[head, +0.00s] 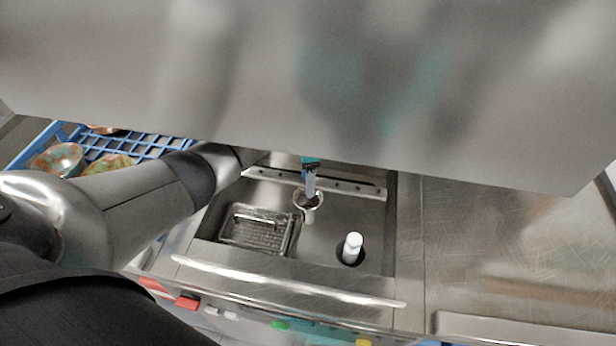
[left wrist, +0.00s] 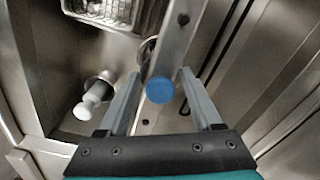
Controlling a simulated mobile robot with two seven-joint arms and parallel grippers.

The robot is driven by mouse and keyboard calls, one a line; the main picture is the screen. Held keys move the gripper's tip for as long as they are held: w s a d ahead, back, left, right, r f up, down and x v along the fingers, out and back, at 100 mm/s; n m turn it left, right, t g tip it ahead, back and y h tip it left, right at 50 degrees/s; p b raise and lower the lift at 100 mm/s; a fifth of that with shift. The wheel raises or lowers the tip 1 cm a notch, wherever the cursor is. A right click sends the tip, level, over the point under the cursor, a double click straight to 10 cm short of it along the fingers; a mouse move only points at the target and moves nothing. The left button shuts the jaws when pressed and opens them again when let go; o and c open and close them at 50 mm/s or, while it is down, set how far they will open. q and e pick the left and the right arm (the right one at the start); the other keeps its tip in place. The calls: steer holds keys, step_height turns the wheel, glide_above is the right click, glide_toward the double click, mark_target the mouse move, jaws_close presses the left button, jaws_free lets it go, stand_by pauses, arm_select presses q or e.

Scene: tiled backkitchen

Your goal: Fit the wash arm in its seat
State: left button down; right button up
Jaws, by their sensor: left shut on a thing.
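The wash arm (head: 348,185) is a long metal bar with small holes, lying across the back of the steel tub. In the left wrist view the wash arm (left wrist: 178,40) has a blue round cap (left wrist: 160,89) between the fingers. My left gripper (head: 311,186), also in the left wrist view (left wrist: 159,78), is shut on the wash arm. A metal ring (head: 308,200), which looks like the seat, lies just in front of the bar; the bar partly hides it in the left wrist view (left wrist: 147,50). I cannot tell whether bar and ring touch. My right gripper is out of view.
A wire strainer basket (head: 258,230) sits at the tub's left. A white post (head: 352,247) stands in a dark round hole at the front right. The large steel hood (head: 300,80) hangs above. A blue rack (head: 150,146) with bowls is at left; the right counter (head: 500,240) is clear.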

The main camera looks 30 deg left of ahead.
arm_select(q)
step_height(320, 180, down, 3)
steer(key=b, duration=0.3)
steer(key=shift+f+b, duration=0.4)
steer(key=shift+f, duration=0.45)
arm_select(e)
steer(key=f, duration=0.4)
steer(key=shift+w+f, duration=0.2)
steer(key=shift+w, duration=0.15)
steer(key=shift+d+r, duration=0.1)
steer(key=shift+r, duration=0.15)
arm_select(q)
steer(key=shift+f, duration=0.2)
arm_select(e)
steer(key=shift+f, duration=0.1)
arm_select(q)
jaws_free()
step_height(320, 180, up, 14)
steer(key=p, duration=0.3)
steer(key=shift+r, duration=0.65)
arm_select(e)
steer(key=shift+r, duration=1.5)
